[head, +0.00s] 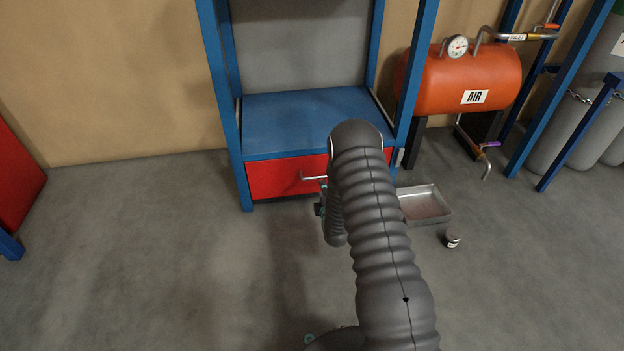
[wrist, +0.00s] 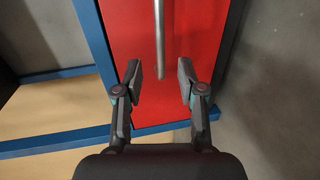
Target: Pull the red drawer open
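The red drawer (head: 270,181) sits under the blue shelf of a blue-framed cabinet, its front about flush with the frame. Its silver bar handle (head: 312,178) sticks out from the front, and my arm hides the handle's right part in the head view. In the wrist view the drawer (wrist: 122,35) fills the middle, and the handle (wrist: 159,35) runs down from the top edge. My gripper (wrist: 159,76) is open, with one finger on each side of the handle's lower end. Neither finger visibly touches it. In the head view my gripper (head: 320,204) is mostly hidden behind my arm.
A metal tray (head: 424,204) and a small jar (head: 453,238) are on the floor right of the cabinet. An orange air tank (head: 462,80) with pipes stands farther right. Blue posts (head: 222,85) flank the drawer. The floor left of the cabinet is clear.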

